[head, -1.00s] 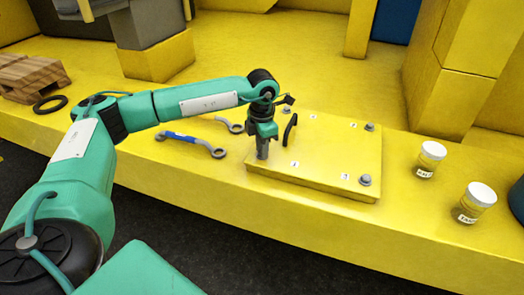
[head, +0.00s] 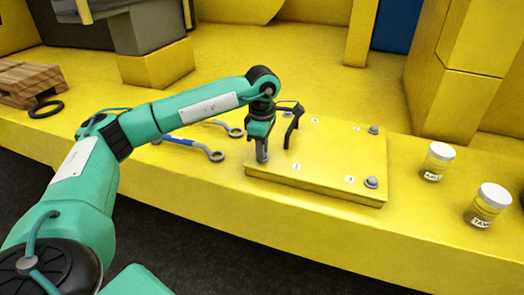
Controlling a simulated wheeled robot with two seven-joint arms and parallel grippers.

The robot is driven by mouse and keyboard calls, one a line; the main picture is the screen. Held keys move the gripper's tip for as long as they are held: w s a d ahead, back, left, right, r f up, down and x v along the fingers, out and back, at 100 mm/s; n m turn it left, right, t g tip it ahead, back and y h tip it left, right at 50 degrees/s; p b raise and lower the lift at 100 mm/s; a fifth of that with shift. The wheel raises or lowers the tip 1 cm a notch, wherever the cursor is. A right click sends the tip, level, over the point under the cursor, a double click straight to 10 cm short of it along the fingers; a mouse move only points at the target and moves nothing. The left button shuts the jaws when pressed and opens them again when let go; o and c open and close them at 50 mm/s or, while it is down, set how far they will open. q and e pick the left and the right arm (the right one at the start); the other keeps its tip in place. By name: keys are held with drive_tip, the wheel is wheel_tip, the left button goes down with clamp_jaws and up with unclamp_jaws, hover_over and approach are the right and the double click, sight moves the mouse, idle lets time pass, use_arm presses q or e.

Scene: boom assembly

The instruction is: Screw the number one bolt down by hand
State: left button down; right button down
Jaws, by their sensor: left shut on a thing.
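A yellow cover plate (head: 335,160) lies on the yellow ledge, with small white number labels near its corners. My left gripper (head: 262,152) points straight down at the plate's near-left corner and is shut on the number one bolt, which is mostly hidden by the fingers. A bolt (head: 371,182) stands at the near-right corner. Another bolt (head: 374,129) is at the far-right corner. My right gripper is not in view.
A blue-handled wrench (head: 190,146) and a second wrench (head: 228,129) lie left of the plate. Two white-lidded jars, one (head: 438,162) nearer the plate and one (head: 488,206) farther right, stand on the ledge. A wooden pallet (head: 28,82) and black ring (head: 47,108) are far left.

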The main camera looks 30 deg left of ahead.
use_arm(q)
drive_tip(key=shift+r, duration=0.15)
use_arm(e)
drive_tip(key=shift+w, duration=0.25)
use_arm(q)
drive_tip(key=c, duration=1.2)
unclamp_jaws()
drive_tip(key=shift+c, duration=0.2)
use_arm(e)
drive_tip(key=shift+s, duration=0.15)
use_arm(q)
drive_tip(key=shift+r, duration=0.45)
wheel_tip(320, 180, up, 13)
drive_tip(key=b, duration=0.1)
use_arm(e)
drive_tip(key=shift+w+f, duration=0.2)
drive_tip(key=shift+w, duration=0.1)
use_arm(q)
drive_tip(key=shift+f, duration=0.1)
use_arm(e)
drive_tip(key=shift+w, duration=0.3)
